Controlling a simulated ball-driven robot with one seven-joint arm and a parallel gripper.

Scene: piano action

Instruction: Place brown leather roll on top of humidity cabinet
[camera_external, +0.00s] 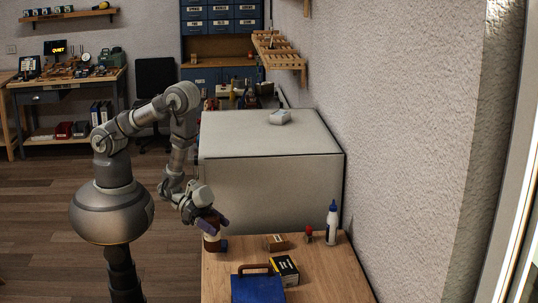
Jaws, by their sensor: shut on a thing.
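My gripper (214,224) points down over the near table's far left corner. It is shut on a brown thing with a pale band, which looks like the brown leather roll (211,243). The fingers hide part of the roll, and I cannot tell whether it touches the table. The large pale grey box, which appears to be the humidity cabinet (270,140), stands just behind the table. Its flat top is higher than my gripper. A small pale grey object (279,117) lies on top toward the back.
The wooden table (325,280) holds a blue case (257,289), a black-and-yellow box (285,269), a small brown box (275,242), a small red-topped item (309,234) and a white bottle (332,223). A wall stands close on the right. Most of the cabinet top is bare.

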